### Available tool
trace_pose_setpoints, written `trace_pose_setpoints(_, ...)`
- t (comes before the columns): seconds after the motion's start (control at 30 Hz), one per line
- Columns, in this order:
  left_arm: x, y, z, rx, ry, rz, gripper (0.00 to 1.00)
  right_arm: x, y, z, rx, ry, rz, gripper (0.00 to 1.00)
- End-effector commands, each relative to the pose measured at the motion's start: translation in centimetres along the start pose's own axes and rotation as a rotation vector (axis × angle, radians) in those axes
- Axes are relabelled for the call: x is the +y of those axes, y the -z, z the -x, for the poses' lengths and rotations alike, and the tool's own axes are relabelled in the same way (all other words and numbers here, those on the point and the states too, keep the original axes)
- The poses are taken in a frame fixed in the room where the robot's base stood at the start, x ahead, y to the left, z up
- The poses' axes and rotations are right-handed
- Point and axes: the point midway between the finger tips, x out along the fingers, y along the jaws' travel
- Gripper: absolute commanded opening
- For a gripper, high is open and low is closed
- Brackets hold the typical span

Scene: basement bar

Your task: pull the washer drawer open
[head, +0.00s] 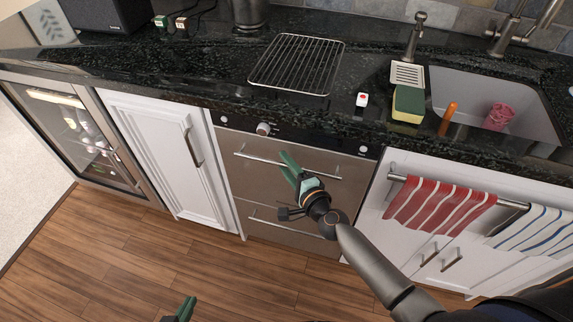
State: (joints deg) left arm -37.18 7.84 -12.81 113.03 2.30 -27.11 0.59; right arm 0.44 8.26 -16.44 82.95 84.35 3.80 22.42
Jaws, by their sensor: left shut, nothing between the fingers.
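The washer (240,185) is a stainless steel unit under the counter, with a dark control strip and knob on top. It has an upper and a lower drawer front, both flush and closed. The upper drawer has a long bar handle (255,158); the lower drawer has another bar handle (275,224). My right gripper (287,161) has its green fingers at the middle of the upper handle, overlapping it in the view. Whether they touch or enclose the bar is unclear. My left gripper (184,309) shows only its green fingertips at the bottom edge, shut and empty, over the floor.
White cabinets (150,150) flank the washer, with a glass-door cooler (85,140) at far left. Striped towels (440,205) hang on a rail at right. A wire rack (297,65), a sponge (408,104) and a sink lie above. The wooden floor (150,255) in front is clear.

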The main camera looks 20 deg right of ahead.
Motion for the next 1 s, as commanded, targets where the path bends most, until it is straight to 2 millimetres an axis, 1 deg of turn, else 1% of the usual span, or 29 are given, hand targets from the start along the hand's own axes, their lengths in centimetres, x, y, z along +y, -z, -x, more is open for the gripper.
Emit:
trace_pose_setpoints(0.03,0.01,0.06,-0.02,0.002,0.0,-0.001,0.0,0.0,0.0,0.02,0.0,0.0,0.0,0.34)
trace_pose_setpoints(0.33,0.03,-0.07,-0.07,0.0,-0.001,-0.001,0.0,0.01,0.02,0.03,0.0,0.0,0.0,0.0)
trace_pose_setpoints(1.0,0.0,-0.39,-0.13,-0.007,0.0,-0.001,0.0,0.02,0.05,0.05,0.001,0.0,0.001,0.0)
